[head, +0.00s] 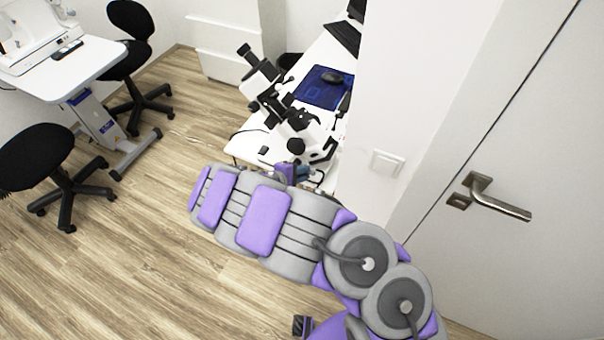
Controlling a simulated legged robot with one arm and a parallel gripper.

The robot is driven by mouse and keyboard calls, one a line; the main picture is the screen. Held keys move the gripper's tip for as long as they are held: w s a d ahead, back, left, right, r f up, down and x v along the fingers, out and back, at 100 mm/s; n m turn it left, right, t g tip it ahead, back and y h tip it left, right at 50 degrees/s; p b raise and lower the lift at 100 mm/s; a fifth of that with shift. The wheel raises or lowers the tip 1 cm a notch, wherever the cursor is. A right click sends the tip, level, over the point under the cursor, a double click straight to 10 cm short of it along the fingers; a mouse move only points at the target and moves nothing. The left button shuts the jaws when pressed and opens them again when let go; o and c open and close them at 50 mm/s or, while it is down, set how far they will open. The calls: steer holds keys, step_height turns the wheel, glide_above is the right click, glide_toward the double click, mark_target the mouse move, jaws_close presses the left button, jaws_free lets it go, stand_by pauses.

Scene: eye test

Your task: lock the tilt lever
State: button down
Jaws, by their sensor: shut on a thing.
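A black and white optical instrument with eyepieces (264,80) stands on a white table (243,147) at the upper middle of the head view. My gripper (303,173) is at the instrument's low front side, by the table's near edge. It is small in the view and partly hidden by my purple and grey arm. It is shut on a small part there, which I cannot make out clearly. I cannot pick out the tilt lever by shape or tell its position.
A blue mat (318,88) with a black mouse (333,77) lies behind the instrument. A white wall with a switch (387,163) and a door handle (490,198) are close on the right. Black chairs (45,165) and another table (75,70) stand left. The wooden floor (130,260) between is clear.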

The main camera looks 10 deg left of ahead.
steer(key=shift+f, duration=0.15)
steer(key=c, duration=1.4)
jaws_free()
steer(key=shift+o, duration=0.2)
steer(key=shift+s+a, duration=0.1)
steer(key=p+v, duration=0.4)
steer(key=v, duration=1.3)
